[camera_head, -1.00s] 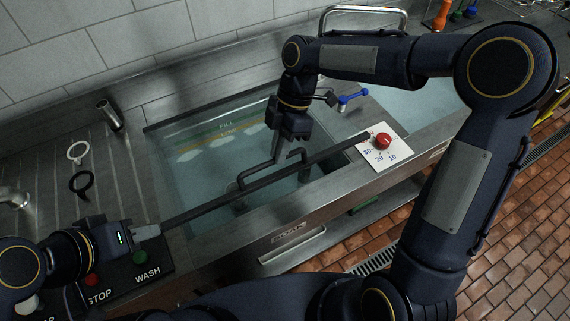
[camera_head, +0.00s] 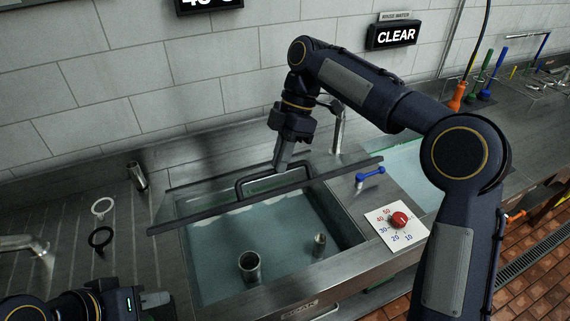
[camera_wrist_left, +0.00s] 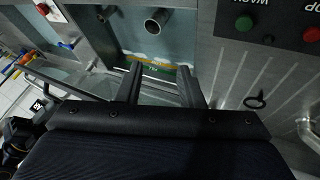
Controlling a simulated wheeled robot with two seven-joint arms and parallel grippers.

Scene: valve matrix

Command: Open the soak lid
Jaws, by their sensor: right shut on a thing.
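The soak lid (camera_head: 215,211) is raised and tilted over the soak basin, its dark front edge running across the basin. The basin (camera_head: 215,280) shows open water in front of the lid. My right gripper (camera_head: 281,164) is shut on the lid's black bar handle (camera_head: 242,187), near the handle's right part. My left gripper (camera_head: 158,299) is at the lower left, apart from the lid. In the left wrist view its two fingers (camera_wrist_left: 158,84) stand apart with nothing gripped between them. The lid's rear side is partly hidden behind its front edge.
Two upright metal pipes (camera_head: 250,266) stand in the water. A red knob (camera_head: 399,219) on a white dial and a blue lever (camera_head: 370,174) are right of the basin. A sign (camera_head: 393,35) reads CLEAR.

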